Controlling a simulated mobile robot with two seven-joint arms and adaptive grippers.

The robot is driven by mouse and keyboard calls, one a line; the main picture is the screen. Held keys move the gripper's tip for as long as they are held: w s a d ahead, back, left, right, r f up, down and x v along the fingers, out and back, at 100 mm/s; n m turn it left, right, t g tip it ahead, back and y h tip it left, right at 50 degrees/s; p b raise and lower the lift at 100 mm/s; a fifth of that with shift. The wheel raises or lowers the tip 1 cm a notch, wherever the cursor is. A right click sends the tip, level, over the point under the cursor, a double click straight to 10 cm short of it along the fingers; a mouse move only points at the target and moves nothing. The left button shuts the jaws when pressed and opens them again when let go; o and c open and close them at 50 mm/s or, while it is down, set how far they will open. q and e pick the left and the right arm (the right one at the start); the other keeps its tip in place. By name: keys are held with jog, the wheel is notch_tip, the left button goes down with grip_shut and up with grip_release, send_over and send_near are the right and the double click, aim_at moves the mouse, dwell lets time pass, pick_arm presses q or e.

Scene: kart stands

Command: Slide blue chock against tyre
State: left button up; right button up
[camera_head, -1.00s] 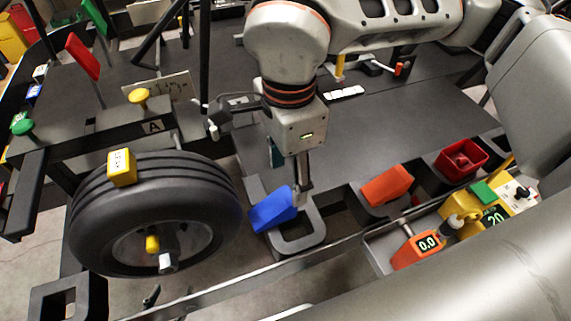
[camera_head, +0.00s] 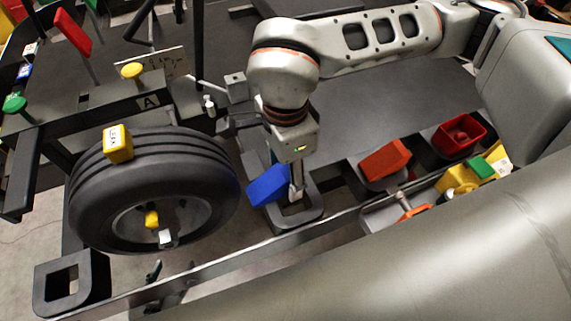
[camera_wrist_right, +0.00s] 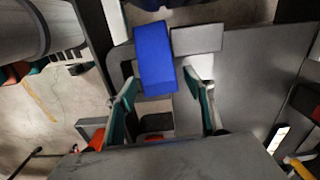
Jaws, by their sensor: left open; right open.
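The blue chock (camera_head: 268,186) is a wedge at the near end of a dark stand with a square opening, right of the tyre (camera_head: 90,205). In the head view a narrow gap seems to separate chock and tyre; I cannot tell whether they touch. My right gripper (camera_head: 297,190) is low beside the chock's right side, pointing down. In the right wrist view, the blue chock (camera_wrist_right: 154,55) shows between and beyond the spread teal-padded fingers of the right gripper (camera_wrist_right: 160,78). They do not appear closed on it. My left gripper is not in view.
An orange wedge (camera_head: 385,159) and a red bin (camera_head: 459,136) stand to the right. A yellow labelled block (camera_head: 117,143) sits on top of the tyre. A long metal rail (camera_head: 250,258) runs along the near side. The dark deck (camera_head: 400,100) behind is mostly clear.

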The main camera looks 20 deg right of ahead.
jog(key=c, duration=1.3)
jog(key=shift+o, duration=0.2)
